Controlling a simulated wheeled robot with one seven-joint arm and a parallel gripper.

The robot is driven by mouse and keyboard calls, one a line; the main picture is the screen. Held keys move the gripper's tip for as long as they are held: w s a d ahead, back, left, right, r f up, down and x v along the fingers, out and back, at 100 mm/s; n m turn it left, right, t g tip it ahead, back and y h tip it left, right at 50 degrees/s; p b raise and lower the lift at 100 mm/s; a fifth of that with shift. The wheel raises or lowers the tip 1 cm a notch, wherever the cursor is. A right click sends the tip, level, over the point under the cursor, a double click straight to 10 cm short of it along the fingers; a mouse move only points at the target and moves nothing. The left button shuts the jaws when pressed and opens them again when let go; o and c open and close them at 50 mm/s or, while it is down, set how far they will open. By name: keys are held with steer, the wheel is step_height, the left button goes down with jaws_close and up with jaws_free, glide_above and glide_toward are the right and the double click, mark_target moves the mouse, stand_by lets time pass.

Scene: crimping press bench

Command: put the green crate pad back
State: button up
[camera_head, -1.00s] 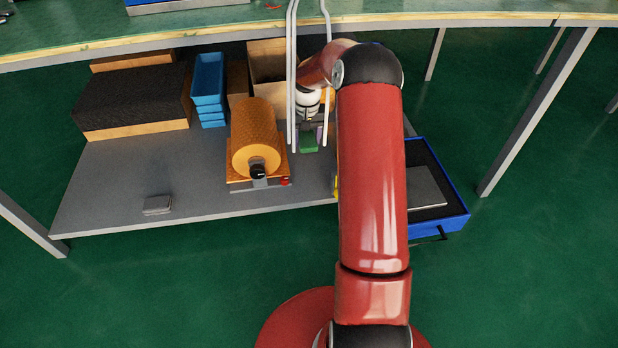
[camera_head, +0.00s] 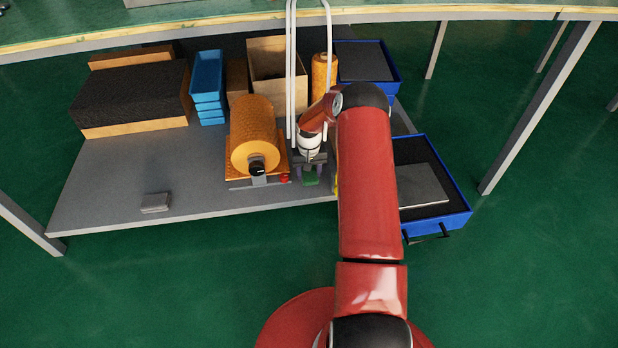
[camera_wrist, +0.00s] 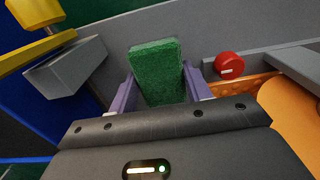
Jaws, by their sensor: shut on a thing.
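The green crate pad (camera_wrist: 157,72) is a small green block between the two purple fingers of my gripper (camera_wrist: 158,88) in the wrist view. My gripper is shut on it. In the head view the pad (camera_head: 311,180) shows below my gripper (camera_head: 310,173), over the front part of the grey lower shelf (camera_head: 120,180), just right of the orange roll. Whether the pad touches the shelf I cannot tell. The place it belongs to is not clear from these views.
An orange roll (camera_head: 254,135) on its stand is close on the left, with a red knob (camera_wrist: 229,65) beside it. A blue drawer (camera_head: 458,205) sticks out at right. A wooden box (camera_head: 268,90) and blue bins (camera_head: 207,85) stand behind. The shelf's front left is mostly clear.

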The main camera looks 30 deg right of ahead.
mark_target(309, 173)
steer(key=shift+f, duration=1.3)
steer(key=shift+f, duration=0.2)
steer(key=o, duration=0.9)
steer(key=shift+o, duration=0.2)
steer(key=shift+r, duration=0.1)
step_height(309, 173, up, 12)
steer(key=shift+r+p, duration=0.1)
steer(key=shift+p, duration=0.55)
steer(key=shift+s, duration=0.1)
